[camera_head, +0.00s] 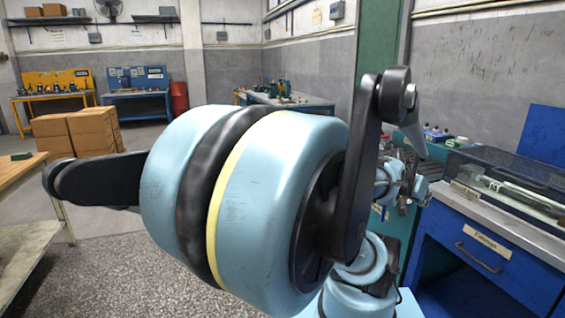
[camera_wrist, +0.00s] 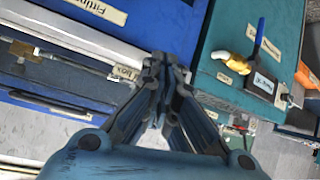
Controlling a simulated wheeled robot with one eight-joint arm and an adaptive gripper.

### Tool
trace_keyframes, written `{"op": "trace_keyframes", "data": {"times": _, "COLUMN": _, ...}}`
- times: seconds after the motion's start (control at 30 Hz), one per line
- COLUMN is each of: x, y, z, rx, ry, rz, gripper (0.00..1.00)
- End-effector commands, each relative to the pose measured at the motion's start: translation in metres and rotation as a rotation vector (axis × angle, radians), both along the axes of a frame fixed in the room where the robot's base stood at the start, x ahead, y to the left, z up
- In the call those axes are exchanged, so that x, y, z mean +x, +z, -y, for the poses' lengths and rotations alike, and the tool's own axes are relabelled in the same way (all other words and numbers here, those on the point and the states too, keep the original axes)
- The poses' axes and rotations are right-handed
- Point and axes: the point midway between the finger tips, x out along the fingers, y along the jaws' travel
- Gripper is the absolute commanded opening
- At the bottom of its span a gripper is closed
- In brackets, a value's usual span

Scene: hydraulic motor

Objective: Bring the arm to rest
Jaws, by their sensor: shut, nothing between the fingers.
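My gripper (camera_wrist: 162,72) shows in the wrist view with its dark fingers drawn together at the tips. It is shut and holds nothing. It hangs in front of a blue drawer unit (camera_wrist: 150,22) on the left and a green unit (camera_wrist: 222,72) on the right. In the head view my arm's large light-blue and black parts fill the middle of the picture. They hide much of what lies behind, and I cannot make out the fingertips clearly there.
A wooden table (camera_head: 22,172) is at the left edge. Cardboard boxes (camera_head: 92,130) stand behind on the left. Speckled floor (camera_head: 110,265) shows clear at lower left. A yellow-handled tool (camera_wrist: 232,60) lies on the green unit.

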Motion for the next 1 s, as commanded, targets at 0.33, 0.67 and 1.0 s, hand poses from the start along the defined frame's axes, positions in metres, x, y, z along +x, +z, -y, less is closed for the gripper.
{"op": "trace_keyframes", "data": {"times": 0.33, "x": 0.008, "y": -0.053, "z": -0.11, "rx": 0.218, "ry": 0.344, "rz": -0.269, "gripper": 0.0}}
{"op": "trace_keyframes", "data": {"times": 0.67, "x": -0.023, "y": -0.082, "z": -0.214, "rx": 0.387, "ry": 0.733, "rz": -0.528, "gripper": 0.0}}
{"op": "trace_keyframes", "data": {"times": 1.0, "x": -0.043, "y": -0.086, "z": -0.247, "rx": 0.441, "ry": 0.888, "rz": -0.621, "gripper": 0.0}}
